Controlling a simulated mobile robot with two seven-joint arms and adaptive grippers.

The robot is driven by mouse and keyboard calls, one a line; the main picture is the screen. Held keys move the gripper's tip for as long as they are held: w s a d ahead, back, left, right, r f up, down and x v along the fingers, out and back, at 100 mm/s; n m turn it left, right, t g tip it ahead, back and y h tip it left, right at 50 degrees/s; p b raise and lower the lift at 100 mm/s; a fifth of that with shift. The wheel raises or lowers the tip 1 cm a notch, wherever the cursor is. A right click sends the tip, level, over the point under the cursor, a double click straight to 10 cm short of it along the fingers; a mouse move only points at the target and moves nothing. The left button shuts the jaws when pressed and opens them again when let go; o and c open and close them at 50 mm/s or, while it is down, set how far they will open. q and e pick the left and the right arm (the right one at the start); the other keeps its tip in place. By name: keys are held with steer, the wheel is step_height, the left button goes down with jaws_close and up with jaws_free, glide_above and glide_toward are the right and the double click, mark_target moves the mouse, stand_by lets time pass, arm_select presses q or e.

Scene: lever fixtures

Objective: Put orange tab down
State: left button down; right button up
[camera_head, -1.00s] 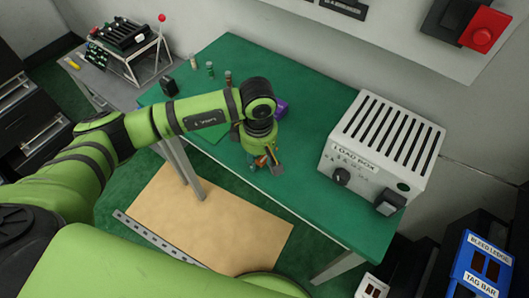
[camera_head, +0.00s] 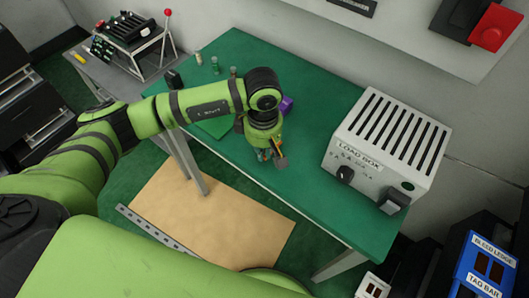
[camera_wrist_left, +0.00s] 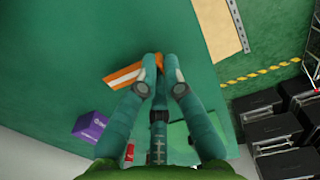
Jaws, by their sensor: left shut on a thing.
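The orange tab (camera_wrist_left: 124,75), with a white stripe, shows in the left wrist view between and to the left of the fingertips of my left gripper (camera_wrist_left: 158,80). The gripper is shut on the tab's right end. In the head view my left gripper (camera_head: 270,153) is over the front edge area of the green table (camera_head: 320,213). Only a small piece of the orange tab (camera_head: 278,146) shows there, the rest hidden by the fingers. I cannot tell whether the tab touches the table. My right gripper is not in view.
A purple block (camera_head: 286,104) stands behind the gripper. The white load box (camera_head: 385,145) stands on the table to the right. Small vials (camera_head: 214,66) stand at the back left. The table between gripper and load box is clear.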

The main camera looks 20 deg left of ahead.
arm_select(q)
step_height(320, 180, up, 8)
steer(key=b, duration=0.2)
steer(key=p, duration=0.3)
glide_above(218, 127)
steer(key=f, duration=0.4)
steer(key=shift+d+f, duration=0.1)
steer(key=shift+d, duration=0.15)
steer(key=shift+a+f, duration=0.15)
steer(key=shift+a, duration=0.05)
step_height(218, 127, down, 4)
steer(key=shift+r+p, duration=0.1)
steer(key=shift+p, duration=0.7)
steer(key=shift+f, duration=0.3)
steer(key=c, duration=1.8)
jaws_free()
steer(key=shift+f+b, duration=0.1)
steer(key=shift+b, duration=0.2)
steer(key=o, duration=0.4)
